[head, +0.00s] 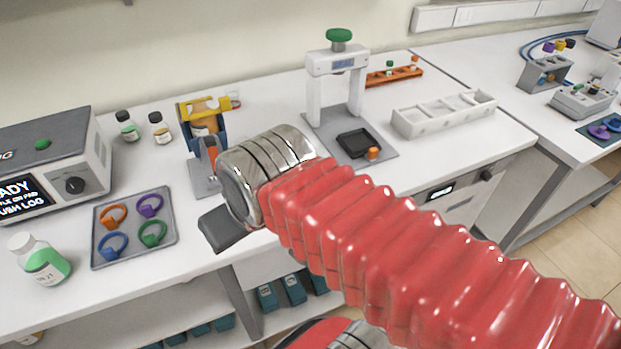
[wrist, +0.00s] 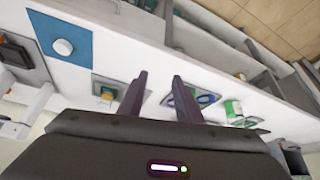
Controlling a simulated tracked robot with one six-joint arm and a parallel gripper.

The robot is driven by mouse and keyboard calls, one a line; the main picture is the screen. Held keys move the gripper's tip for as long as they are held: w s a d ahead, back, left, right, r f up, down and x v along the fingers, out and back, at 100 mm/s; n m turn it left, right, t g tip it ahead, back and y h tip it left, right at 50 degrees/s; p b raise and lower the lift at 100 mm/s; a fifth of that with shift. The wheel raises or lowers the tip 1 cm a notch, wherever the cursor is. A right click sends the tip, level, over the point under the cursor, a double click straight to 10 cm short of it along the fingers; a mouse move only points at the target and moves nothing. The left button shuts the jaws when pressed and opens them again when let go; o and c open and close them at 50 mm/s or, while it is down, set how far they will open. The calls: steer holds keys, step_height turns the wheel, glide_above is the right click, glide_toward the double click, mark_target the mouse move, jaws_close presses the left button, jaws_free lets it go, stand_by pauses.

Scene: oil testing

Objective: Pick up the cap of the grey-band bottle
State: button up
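No grey band is clear on any bottle at this size. A green-and-white vessel (wrist: 233,110) shows right of the fingers.
A grey tray (head: 130,252) of coloured rings lies left of my arm. A blue-and-yellow clamp stand (head: 201,130) stands behind it, near the small bottles. A grey tester (head: 50,165) fills the left. A white press (head: 337,75) and divided rack (head: 445,114) stand right.

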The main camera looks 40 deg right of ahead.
steer(key=shift+w, duration=0.1)
steer(key=o, duration=0.3)
steer(key=shift+d, duration=0.15)
steer(key=shift+o, duration=0.8)
steer(key=shift+w+d+r+m, duration=0.1)
steer(key=shift+w+d+m, duration=0.15)
steer(key=shift+m, duration=0.35)
steer(key=shift+o, duration=0.9)
steer(key=w+d+m, duration=0.2)
steer(key=d+m, duration=0.3)
steer(key=m, duration=0.4)
steer(key=shift+w+d+r+g+h, duration=0.3)
steer(key=shift+w+d+g, duration=0.05)
steer(key=shift+g, duration=0.05)
steer(key=w+d+f+m+g, duration=0.1)
steer(key=w+d+f+m, duration=0.1)
steer(key=d+m, duration=1.9)
steer(key=m, duration=0.6)
steer(key=shift+d+g, duration=0.35)
steer(key=shift+g, duration=0.05)
steer(key=shift+f, duration=0.1)
